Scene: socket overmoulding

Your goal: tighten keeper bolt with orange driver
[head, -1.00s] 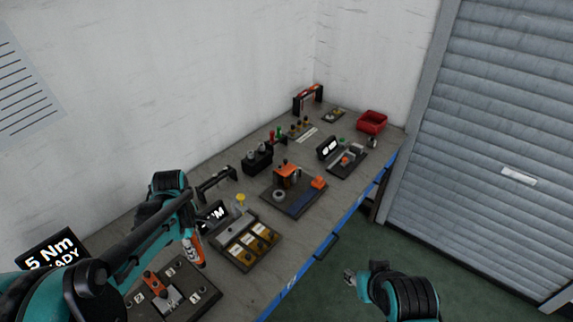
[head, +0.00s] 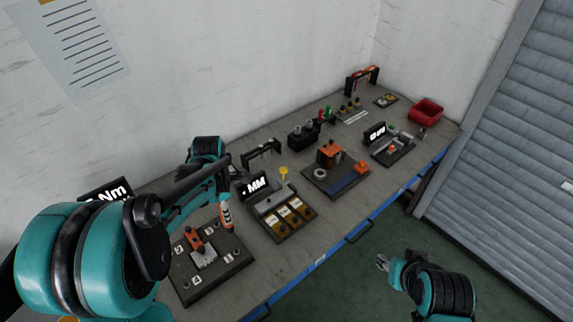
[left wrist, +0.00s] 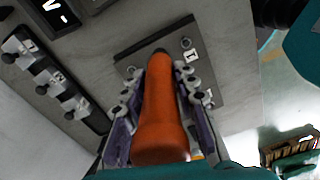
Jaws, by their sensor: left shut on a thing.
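My left gripper (head: 225,203) is shut on the orange driver (head: 227,217), which points down and appears above the far right part of the dark numbered plate (head: 213,283). In the left wrist view the driver's orange handle (left wrist: 162,115) lies between the two fingers, pointing toward the plate (left wrist: 205,60). An orange clamp piece (head: 194,238) and a grey metal block sit on the plate. I cannot single out the keeper bolt; the driver hides part of the plate in the wrist view. My right gripper (head: 383,262) is empty and looks open, off the bench's front edge.
A tray with several yellow-brown compartments (head: 268,228) stands right of the plate, with an MM display (head: 255,186) behind it. Farther along are a dark fixture board (head: 322,185) and a red bin (head: 426,110). The wall runs behind the bench.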

